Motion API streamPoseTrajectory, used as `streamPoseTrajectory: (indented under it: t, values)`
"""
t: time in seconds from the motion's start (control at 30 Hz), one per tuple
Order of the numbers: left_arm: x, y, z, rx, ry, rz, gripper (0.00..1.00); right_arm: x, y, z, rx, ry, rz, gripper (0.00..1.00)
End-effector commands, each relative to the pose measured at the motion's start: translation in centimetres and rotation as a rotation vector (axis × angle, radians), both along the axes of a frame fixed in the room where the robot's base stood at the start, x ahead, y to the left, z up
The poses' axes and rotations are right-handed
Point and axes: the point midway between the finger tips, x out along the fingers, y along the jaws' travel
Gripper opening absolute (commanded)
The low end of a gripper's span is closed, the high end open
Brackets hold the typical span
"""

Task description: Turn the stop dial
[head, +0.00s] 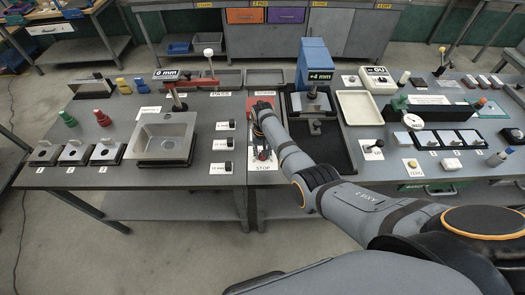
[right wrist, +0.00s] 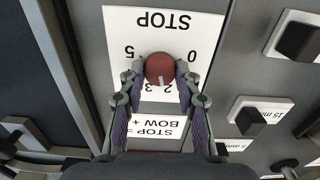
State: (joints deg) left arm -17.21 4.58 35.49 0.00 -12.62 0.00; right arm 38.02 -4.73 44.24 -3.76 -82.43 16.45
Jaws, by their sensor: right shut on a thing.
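The stop dial (right wrist: 159,68) is a round red-brown knob in the right wrist view. It sits on a white card (right wrist: 122,22) printed STOP with numbers around the knob, upside down in this view. A pale mark on the knob points down in the picture, toward the 2 and 3. My right gripper (right wrist: 160,80) has one finger on each side of the knob and is shut on it. In the head view my right gripper (head: 263,152) is over the STOP card (head: 262,167), and the arm hides most of the dial. My left gripper is not in view.
Left of my right gripper are black blocks with mm labels (head: 222,143) and a grey sink-like tray (head: 165,137). Right of it stands a blue press (head: 314,62) on a dark base. Further right are a cream tray (head: 359,107) and several small parts.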

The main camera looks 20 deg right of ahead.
Motion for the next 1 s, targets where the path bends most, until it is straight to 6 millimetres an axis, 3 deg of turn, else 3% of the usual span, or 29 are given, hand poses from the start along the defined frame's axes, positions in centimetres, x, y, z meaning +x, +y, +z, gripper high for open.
streamPoseTrajectory:
  t: [1.0]
  values:
    - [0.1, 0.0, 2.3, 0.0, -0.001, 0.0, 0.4, 0.1, -0.2, 0.2, 0.001, -0.006, -0.965, 0.01]
